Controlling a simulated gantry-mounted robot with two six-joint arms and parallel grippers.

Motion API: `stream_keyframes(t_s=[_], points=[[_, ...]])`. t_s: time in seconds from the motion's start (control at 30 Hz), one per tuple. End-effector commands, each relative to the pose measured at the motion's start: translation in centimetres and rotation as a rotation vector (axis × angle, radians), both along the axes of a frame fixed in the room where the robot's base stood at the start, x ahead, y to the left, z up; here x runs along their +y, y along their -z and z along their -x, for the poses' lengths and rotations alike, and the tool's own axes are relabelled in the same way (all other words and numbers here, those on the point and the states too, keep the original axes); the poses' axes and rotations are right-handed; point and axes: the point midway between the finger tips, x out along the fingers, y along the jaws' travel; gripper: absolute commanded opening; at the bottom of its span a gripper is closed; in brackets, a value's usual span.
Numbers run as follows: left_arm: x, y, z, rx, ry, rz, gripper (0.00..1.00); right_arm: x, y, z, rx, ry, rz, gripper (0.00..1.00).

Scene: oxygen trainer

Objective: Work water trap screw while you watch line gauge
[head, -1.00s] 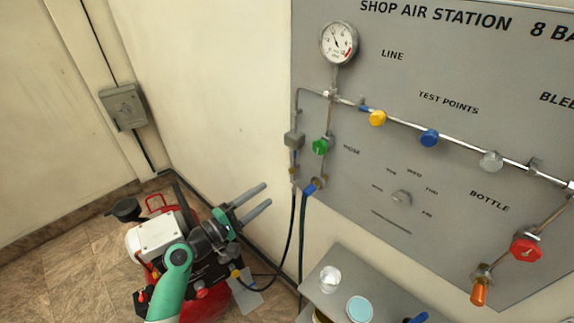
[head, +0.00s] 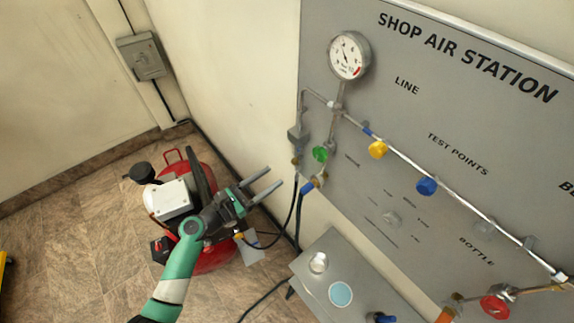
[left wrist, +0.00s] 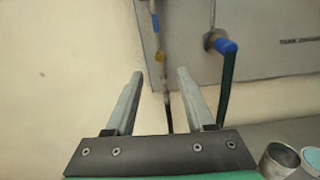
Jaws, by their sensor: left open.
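The line gauge (head: 349,54) is a round white dial with a red arc, high on the grey panel near the LINE label. Its needle points up and left; the figures are too small to read. A grey block (head: 297,135), which looks like the water trap, sits at the panel's left edge with brass below it (head: 296,160). Its screw is not clear. My left gripper (head: 274,178) is open and empty, below and left of that block, apart from it. In the left wrist view, a thin vertical line with a brass piece (left wrist: 160,57) shows beyond the open fingers (left wrist: 160,75).
A red compressor (head: 215,255) stands on the floor under my left arm. A blue-ended fitting (head: 308,187) with a dark hose is close right of the fingers. A grey bench (head: 370,287) with a metal cup (head: 318,262) stands below the panel. Green, yellow, blue and red knobs line the pipes.

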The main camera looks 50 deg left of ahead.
Motion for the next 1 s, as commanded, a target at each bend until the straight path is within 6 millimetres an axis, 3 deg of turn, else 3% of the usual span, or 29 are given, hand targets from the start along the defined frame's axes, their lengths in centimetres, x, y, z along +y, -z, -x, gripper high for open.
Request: stream_keyframes(t_s=[0.1,0.3,0.67,0.9,0.97,1.0], points=[[-0.3,0.0,-2.9,-0.002,0.004,-0.001,0.54,0.0,0.4,0.0,0.000,0.000,0.000,0.50],[-0.5,0.0,-6.1,-0.002,0.002,-0.001,0.54,0.0,0.8,0.0,0.000,0.000,0.000,0.50],[-0.5,-0.1,-6.9,-0.001,0.000,-0.001,0.54,0.0,0.9,0.0,0.000,0.000,0.000,0.50],[-0.5,0.0,-6.9,0.000,0.001,-0.001,0.11,0.0,0.9,0.0,0.000,0.000,0.000,0.50],[-0.5,0.0,-6.9,-0.001,0.001,-0.001,0.00,0.0,0.9,0.0,0.000,0.000,0.000,0.50],[-0.5,0.0,-6.9,0.000,0.001,-0.001,0.00,0.0,0.9,0.0,0.000,0.000,0.000,0.50]])
